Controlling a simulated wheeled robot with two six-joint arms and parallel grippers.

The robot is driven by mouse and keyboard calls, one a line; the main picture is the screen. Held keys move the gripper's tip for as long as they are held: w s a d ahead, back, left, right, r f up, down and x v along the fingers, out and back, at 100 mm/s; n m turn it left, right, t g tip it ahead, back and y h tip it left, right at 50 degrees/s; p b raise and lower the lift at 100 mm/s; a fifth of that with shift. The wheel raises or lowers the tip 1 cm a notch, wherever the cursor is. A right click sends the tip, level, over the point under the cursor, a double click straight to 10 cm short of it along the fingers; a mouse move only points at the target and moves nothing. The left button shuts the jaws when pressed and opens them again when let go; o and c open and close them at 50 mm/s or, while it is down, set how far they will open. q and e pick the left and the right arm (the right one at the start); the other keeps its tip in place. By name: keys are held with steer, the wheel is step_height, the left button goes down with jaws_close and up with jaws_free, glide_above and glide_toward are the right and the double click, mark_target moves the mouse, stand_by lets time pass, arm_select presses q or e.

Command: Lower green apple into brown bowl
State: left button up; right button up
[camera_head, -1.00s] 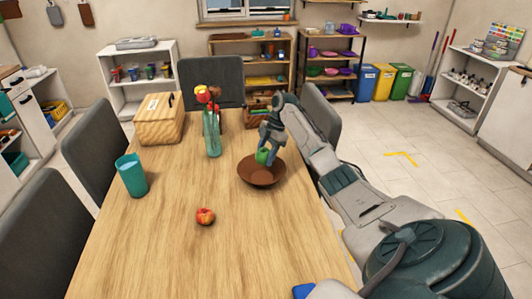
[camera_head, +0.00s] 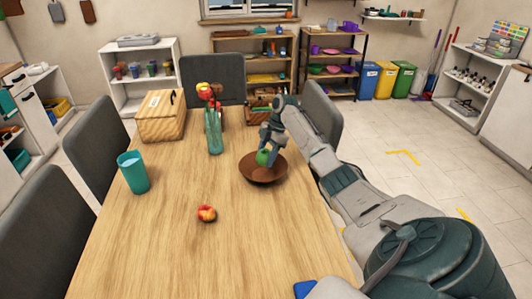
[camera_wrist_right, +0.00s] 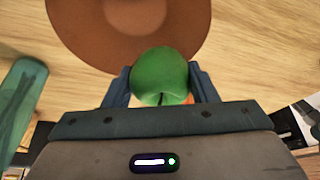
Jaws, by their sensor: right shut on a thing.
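The green apple (camera_head: 264,157) is between the fingers of my right gripper (camera_head: 268,153), which is shut on it. In the right wrist view the apple (camera_wrist_right: 160,76) sits between the two blue-grey fingertips of the gripper (camera_wrist_right: 160,84). The brown bowl (camera_head: 263,175) stands on the table under the apple. In the right wrist view the bowl (camera_wrist_right: 85,30) lies just beyond the apple, which overlaps its rim in the picture. I cannot tell whether the apple touches the bowl. My left gripper is not in view.
A teal cup (camera_head: 133,172) stands left. A glass vase with flowers (camera_head: 214,135) and a wooden box (camera_head: 162,117) stand farther back. The front of the table is mostly clear.

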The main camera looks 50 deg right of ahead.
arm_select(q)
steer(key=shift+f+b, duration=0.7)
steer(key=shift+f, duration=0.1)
arm_select(e)
steer(key=shift+f, duration=1.65)
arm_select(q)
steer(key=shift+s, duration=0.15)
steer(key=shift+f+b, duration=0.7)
arm_select(e)
steer(key=shift+f, duration=1.25)
steer(key=o, duration=1.1)
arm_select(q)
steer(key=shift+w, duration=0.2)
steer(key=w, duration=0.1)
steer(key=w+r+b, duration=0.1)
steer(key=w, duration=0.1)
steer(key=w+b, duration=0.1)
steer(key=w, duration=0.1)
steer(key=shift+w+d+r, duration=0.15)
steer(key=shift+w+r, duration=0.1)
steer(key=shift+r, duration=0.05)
arm_select(e)
steer(key=v, duration=1.1)
